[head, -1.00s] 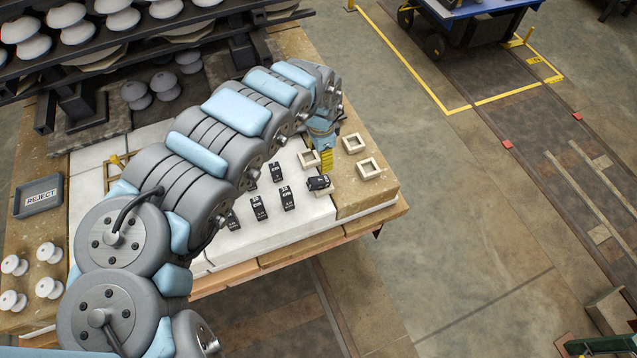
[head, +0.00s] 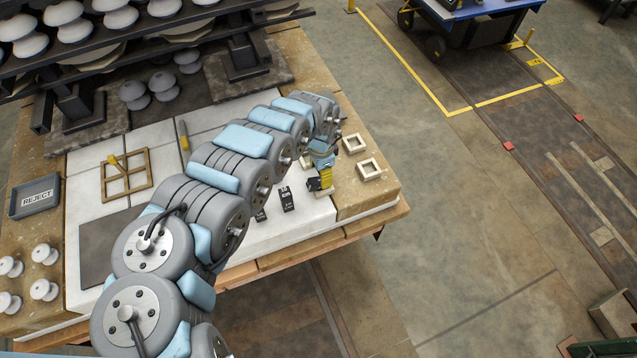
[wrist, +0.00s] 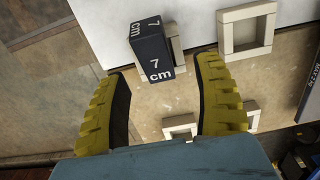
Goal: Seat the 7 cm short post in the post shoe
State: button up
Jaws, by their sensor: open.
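The 7 cm short post (wrist: 150,48) is a black block with white "7 cm" marks. In the wrist view it stands tilted just ahead of my fingertips, over part of a cream square post shoe (wrist: 178,52). I cannot tell whether it sits inside that shoe or leans on it. My gripper (wrist: 163,72) is open, its yellow ribbed fingers either side of the post's near end with gaps showing. In the head view my gripper (head: 324,176) is low over the bench's right part, beside the post (head: 313,184); its fingers partly hide the shoe there.
Other cream square shoes (head: 368,169) (head: 353,143) lie close to the right. Labelled black posts (head: 287,199) stand on the white slab left of the gripper. A wooden grid (head: 125,175), a reject tray (head: 35,196) and white insulators (head: 43,290) are farther left.

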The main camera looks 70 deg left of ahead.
jog(key=shift+d+f, duration=0.25)
jog(key=shift+f, duration=1)
jog(key=shift+s+f+b, duration=0.15)
jog(key=shift+f+b, duration=0.35)
jog(key=shift+f, duration=0.75)
grip_shut()
